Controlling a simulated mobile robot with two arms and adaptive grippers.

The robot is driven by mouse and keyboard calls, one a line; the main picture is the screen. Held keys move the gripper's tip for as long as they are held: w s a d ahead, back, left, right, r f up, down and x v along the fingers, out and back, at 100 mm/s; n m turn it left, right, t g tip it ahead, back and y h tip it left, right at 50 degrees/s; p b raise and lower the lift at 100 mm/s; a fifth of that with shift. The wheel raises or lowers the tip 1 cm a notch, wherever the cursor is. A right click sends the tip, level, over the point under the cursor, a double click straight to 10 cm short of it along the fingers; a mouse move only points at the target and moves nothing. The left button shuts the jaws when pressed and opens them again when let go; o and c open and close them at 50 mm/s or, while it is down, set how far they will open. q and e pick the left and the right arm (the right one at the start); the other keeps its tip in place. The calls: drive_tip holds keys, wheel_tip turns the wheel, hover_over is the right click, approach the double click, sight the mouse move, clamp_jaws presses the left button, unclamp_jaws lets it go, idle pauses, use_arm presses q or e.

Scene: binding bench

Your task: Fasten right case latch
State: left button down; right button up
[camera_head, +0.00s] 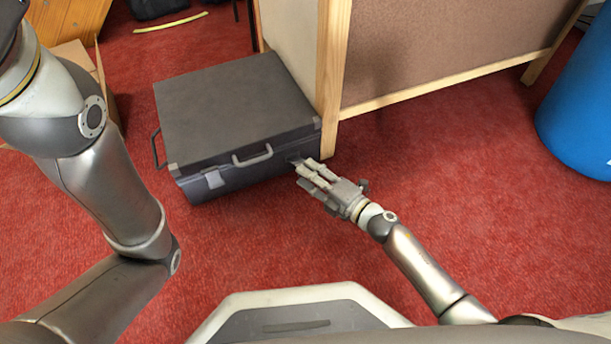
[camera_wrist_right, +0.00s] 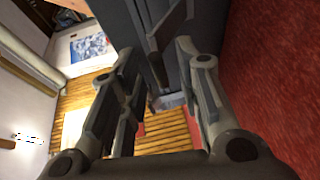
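The dark grey case (camera_head: 235,105) lies shut on the red carpet, its front side toward me. A grey carry handle (camera_head: 252,155) is on the front, and the left latch (camera_head: 215,179) shows left of it. The right latch (camera_head: 293,161) is at the front's right end, mostly hidden by my right gripper, so I cannot tell its state. My right gripper (camera_head: 304,174) is at that corner, its fingers pointing at the front. In the right wrist view my gripper (camera_wrist_right: 165,95) has its fingers apart, with the dark case (camera_wrist_right: 145,25) beyond them. My left gripper is out of view.
A wooden-framed panel (camera_head: 333,75) stands against the case's right rear side. A blue barrel (camera_head: 585,110) is at the far right. Another dark case (camera_head: 157,7) and a yellow strip (camera_head: 170,23) lie at the back. Open carpet lies in front of the case.

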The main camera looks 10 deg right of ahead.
drive_tip(key=shift+x, duration=0.95)
clamp_jaws()
